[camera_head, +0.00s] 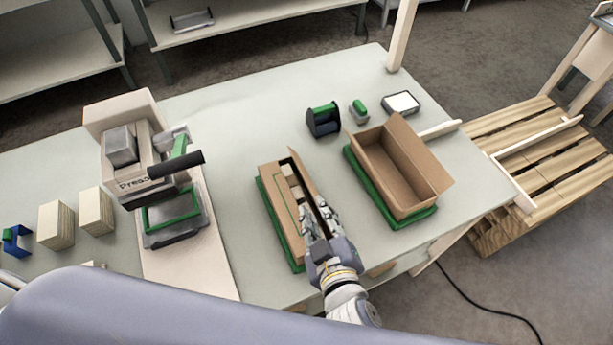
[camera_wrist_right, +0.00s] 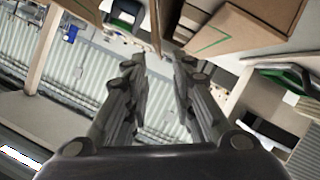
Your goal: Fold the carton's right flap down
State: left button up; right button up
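The near carton (camera_head: 283,224) sits on a green-edged mat (camera_head: 272,222) in the middle of the table. Its left side shows a brown panel with a green line, and small light blocks (camera_head: 291,180) show in its opening. The carton's right flap (camera_head: 306,180) stands up along the right side. My right gripper (camera_head: 314,217) is at the near end of that flap; whether it touches the flap I cannot tell. In the right wrist view its fingers (camera_wrist_right: 160,80) are apart with nothing seen gripped, and the carton (camera_wrist_right: 240,35) is at upper right. My left gripper is not in view.
A second, open carton (camera_head: 420,190) stands on a green mat to the right. A tape dispenser (camera_head: 323,120), a small green item (camera_head: 358,112) and a scale-like box (camera_head: 401,103) lie behind. A press (camera_head: 150,165) stands left. The table between press and near carton is clear.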

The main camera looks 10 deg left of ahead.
aim_at(309, 186)
jog(key=shift+w+a, duration=0.15)
jog(key=shift+w, duration=0.25)
jog(key=p+x, duration=0.1)
jog(key=x, duration=0.3)
jog(key=shift+w, duration=0.1)
jog(key=p+x, duration=0.1)
jog(key=x, duration=0.2)
jog(key=shift+w+a+f, duration=0.2)
jog(key=shift+w, duration=0.1)
jog(key=shift+w+a+f, duration=0.15)
jog(key=shift+w+f, duration=0.05)
jog(key=shift+w, duration=0.15)
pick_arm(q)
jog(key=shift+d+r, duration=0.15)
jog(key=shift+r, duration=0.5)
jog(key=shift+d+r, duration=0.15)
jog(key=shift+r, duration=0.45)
pick_arm(e)
grip_shut()
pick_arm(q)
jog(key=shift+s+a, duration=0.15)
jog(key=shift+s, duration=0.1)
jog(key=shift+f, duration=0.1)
